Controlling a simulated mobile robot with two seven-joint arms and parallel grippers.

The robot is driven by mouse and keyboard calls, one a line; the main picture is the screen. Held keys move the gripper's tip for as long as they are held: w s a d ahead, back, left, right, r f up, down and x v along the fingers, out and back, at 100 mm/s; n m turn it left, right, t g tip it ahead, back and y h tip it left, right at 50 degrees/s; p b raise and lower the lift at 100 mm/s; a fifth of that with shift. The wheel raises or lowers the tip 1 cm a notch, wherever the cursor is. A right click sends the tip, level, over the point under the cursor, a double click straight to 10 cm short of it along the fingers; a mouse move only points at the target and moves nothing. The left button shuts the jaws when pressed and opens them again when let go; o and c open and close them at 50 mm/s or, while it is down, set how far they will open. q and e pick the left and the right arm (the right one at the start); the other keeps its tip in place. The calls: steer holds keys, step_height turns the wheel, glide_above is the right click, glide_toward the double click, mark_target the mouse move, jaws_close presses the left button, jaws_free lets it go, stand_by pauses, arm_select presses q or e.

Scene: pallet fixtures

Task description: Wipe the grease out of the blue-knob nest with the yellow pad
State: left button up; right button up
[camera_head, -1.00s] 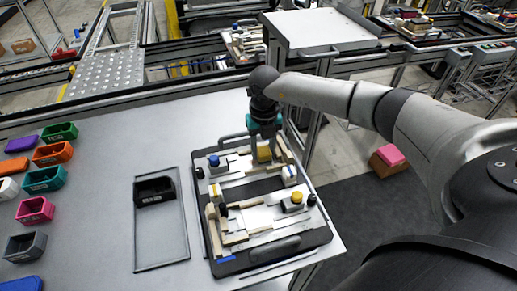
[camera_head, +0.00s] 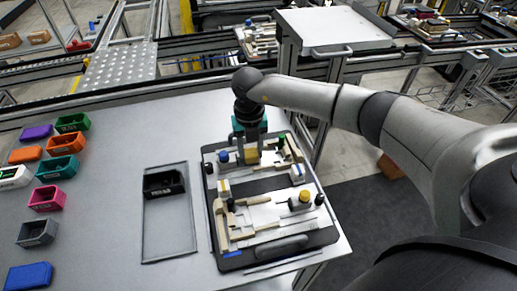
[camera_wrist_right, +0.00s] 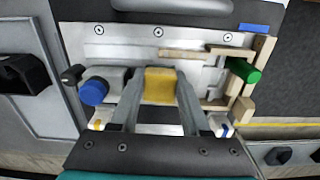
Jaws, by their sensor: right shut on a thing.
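The yellow pad (camera_head: 250,157) is held in my right gripper (camera_head: 250,147), low over the far half of the pallet fixture. It also shows between the two fingers in the right wrist view (camera_wrist_right: 160,86). The blue knob (camera_head: 223,156) is just left of the pad; in the wrist view the blue knob (camera_wrist_right: 93,91) sits on a grey block, with the pad beside it on the right. I cannot tell whether the pad touches the nest's plate. No grease can be made out; the pad and fingers hide part of the nest. My left gripper is not in view.
The dark pallet (camera_head: 287,243) also bears a nest with a yellow knob (camera_head: 304,196), and wooden strips. A green knob (camera_wrist_right: 243,70) is on the right in the wrist view. A tray (camera_head: 169,240) with a black bin (camera_head: 163,184) lies left. Coloured bins stand farther left.

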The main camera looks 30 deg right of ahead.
steer(key=shift+a+f, duration=0.1)
steer(key=shift+a, duration=0.15)
steer(key=shift+r+p, duration=2.55)
steer(key=shift+r, duration=0.5)
steer(key=shift+r, duration=0.1)
step_height(320, 180, up, 3)
steer(key=p, duration=0.2)
steer(key=shift+p, duration=0.35)
